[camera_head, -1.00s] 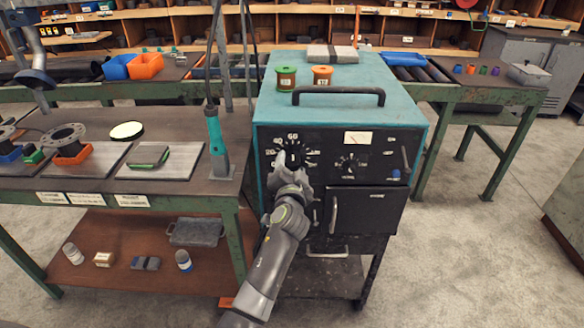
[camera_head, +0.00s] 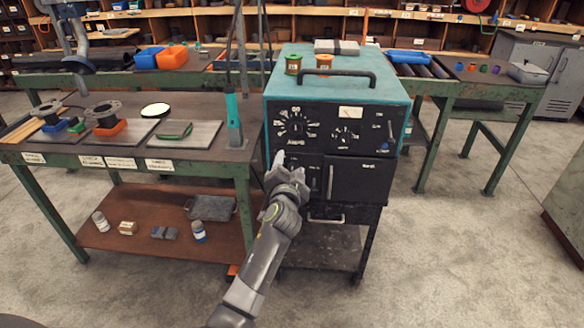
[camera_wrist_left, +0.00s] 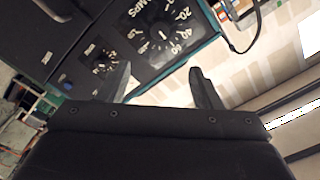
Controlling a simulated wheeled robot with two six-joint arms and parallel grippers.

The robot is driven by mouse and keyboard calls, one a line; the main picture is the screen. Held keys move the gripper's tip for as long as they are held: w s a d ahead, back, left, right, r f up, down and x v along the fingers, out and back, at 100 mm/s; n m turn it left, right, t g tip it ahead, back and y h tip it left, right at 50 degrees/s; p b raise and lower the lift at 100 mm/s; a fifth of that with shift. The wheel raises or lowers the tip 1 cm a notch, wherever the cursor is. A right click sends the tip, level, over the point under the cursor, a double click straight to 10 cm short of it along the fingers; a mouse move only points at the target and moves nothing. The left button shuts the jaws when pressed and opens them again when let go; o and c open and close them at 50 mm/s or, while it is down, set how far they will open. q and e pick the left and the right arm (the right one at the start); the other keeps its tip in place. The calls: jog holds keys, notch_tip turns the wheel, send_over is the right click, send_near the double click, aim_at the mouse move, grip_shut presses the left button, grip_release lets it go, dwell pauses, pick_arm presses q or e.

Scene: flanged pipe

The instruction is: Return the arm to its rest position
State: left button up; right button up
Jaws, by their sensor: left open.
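My left gripper (camera_head: 283,165) is in front of the teal and black welding machine (camera_head: 372,170), just below and left of its large numbered dial (camera_head: 296,124). In the left wrist view the gripper (camera_wrist_left: 161,80) shows two dark fingers set apart with nothing between them. The large dial (camera_wrist_left: 162,32) lies beyond the fingers there, and a smaller dial (camera_wrist_left: 101,62) is to its left. The gripper appears apart from the panel. My right gripper is not in view.
The workbench (camera_head: 55,150) at left carries flanges, plates and a teal-handled torch (camera_head: 233,118). Two spools and a grey block sit on the machine's top, behind its handle (camera_head: 320,74). Open floor (camera_head: 450,260) lies to the right.

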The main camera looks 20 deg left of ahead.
pick_arm(q)
jog(key=s+a+f+g+h, duration=0.15)
jog(key=s+f, duration=0.25)
jog(key=f, duration=0.7)
jog(key=s+a+f+g, duration=0.1)
jog(key=s+f+g, duration=0.2)
jog(key=f, duration=0.9)
jog(key=s+a+f+n+g+h, duration=0.15)
jog(key=s+f+g, duration=0.25)
jog(key=s+f, duration=1.1)
jog(key=s+a+f+n+g, duration=0.1)
jog(key=s+f, duration=0.5)
jog(key=s, duration=0.7)
jog(key=s+a+f+n+g, duration=0.1)
jog(key=s+f+g, duration=0.3)
jog(key=s, duration=0.9)
jog(key=s+a+f+n+g, duration=0.2)
jog(key=s+f, duration=0.6)
jog(key=s, duration=0.5)
jog(key=shift+s+f+n+g, duration=0.25)
jog(key=shift+s+n+g, duration=0.1)
jog(key=shift+n, duration=0.3)
